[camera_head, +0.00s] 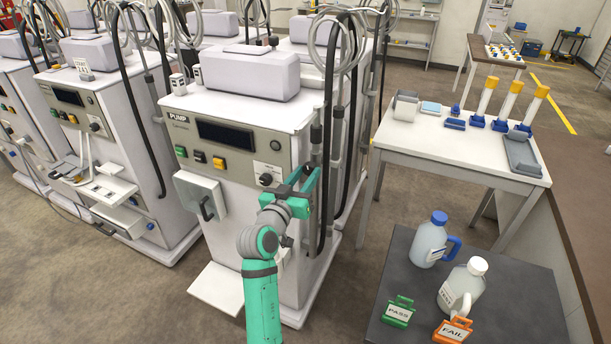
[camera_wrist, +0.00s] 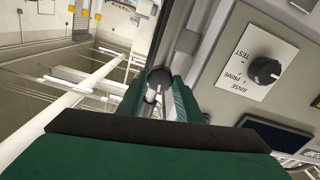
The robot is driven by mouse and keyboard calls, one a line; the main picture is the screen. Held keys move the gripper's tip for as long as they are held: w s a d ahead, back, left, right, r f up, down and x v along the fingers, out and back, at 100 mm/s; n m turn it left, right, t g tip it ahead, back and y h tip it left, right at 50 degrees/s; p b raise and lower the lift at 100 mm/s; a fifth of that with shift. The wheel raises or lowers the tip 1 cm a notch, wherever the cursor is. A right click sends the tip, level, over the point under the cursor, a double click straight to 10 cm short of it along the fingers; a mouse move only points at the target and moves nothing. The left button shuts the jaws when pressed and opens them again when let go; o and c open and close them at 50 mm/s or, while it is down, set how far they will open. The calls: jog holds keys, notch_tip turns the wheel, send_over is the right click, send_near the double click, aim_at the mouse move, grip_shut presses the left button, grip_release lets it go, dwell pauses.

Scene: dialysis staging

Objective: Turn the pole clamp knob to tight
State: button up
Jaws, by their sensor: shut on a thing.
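My gripper (camera_head: 306,178), with green fingers, reaches the right front edge of the pump machine in the head view. In the wrist view my gripper (camera_wrist: 165,98) is shut on a small dark, rounded knob (camera_wrist: 160,77), which looks like the pole clamp knob. A pale bar shows below the knob between the fingers. The fingers hide much of the knob, and I cannot read its setting. In the head view my gripper and the hoses hide the knob.
The pump machine (camera_head: 237,121) has a separate selector dial (camera_head: 266,179) beside my gripper; this dial (camera_wrist: 265,70) is marked TEST, PRIME and RINSE. Black hoses (camera_head: 340,150) hang close on the right. A white table (camera_head: 440,150) and a dark table (camera_head: 520,290) with jugs stand further right.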

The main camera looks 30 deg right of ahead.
jog(key=shift+f, duration=0.1)
jog(key=o, duration=0.8)
jog(key=shift+c, duration=0.2)
jog(key=v, duration=1.1)
